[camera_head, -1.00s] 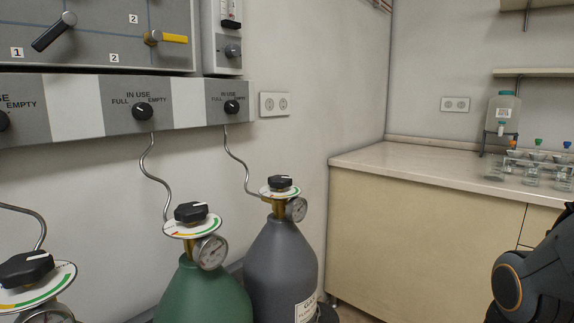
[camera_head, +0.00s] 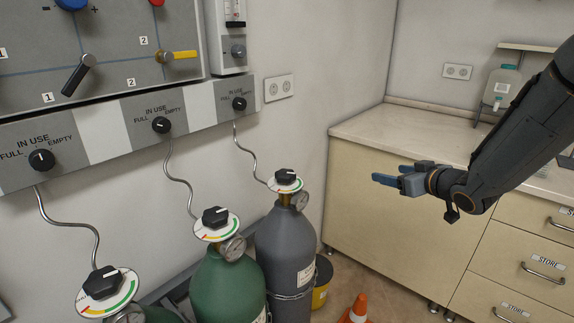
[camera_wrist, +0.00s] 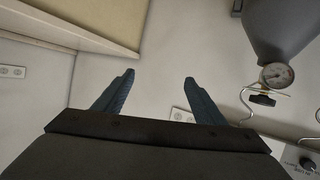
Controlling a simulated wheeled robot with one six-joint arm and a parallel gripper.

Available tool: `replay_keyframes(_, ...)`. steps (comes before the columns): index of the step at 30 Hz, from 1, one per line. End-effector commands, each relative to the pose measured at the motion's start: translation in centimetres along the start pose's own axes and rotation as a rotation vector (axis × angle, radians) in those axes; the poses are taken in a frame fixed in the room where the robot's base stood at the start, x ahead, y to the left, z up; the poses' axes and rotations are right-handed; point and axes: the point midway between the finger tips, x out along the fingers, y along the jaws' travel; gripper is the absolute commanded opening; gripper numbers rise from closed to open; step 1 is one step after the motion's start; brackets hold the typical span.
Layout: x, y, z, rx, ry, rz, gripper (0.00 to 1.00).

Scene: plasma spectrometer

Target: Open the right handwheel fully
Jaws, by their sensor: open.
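Three gas cylinders stand along the left wall, each topped by a black handwheel over a coloured dial. The right handwheel (camera_head: 285,176) sits on the grey cylinder (camera_head: 286,240). The middle handwheel (camera_head: 215,216) is on a green cylinder (camera_head: 228,284), and the left handwheel (camera_head: 102,282) is nearest. My gripper (camera_head: 386,180) is open and empty, to the right of the right handwheel and apart from it, pointing left. In the wrist view my gripper's two blue fingers (camera_wrist: 160,80) are spread. The grey cylinder (camera_wrist: 280,28) appears there upside down, its handwheel (camera_wrist: 263,100) right of the fingers.
A wall panel (camera_head: 120,130) with knobs runs above the cylinders, joined by curved pipes. A beige cabinet (camera_head: 380,205) stands behind my gripper. An orange cone (camera_head: 357,309) and a yellow bin (camera_head: 321,285) stand low beside the grey cylinder. Wall sockets (camera_head: 279,88) are above.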

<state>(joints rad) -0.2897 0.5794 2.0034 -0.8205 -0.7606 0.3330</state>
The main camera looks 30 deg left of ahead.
Motion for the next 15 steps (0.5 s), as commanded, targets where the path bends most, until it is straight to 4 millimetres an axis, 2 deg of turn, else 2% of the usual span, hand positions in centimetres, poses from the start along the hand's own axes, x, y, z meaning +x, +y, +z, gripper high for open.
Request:
replay_keyframes(1,2.3,-3.0,-0.9,-0.025,0.066,-0.102,0.64)
replay_keyframes(3,4.5,-7.5,-2.3,-0.053,0.161,-0.256,0.64)
replay_keyframes(6,6.1,-13.6,-3.1,-0.071,0.266,-0.466,0.64)
replay_keyframes(9,6.2,-18.3,-3.2,-0.073,0.335,-0.639,0.64)
replay_keyframes(12,5.9,-21.1,-3.0,-0.069,0.372,-0.751,0.64)
replay_keyframes(15,5.7,-22.5,-2.9,-0.067,0.388,-0.804,0.64)
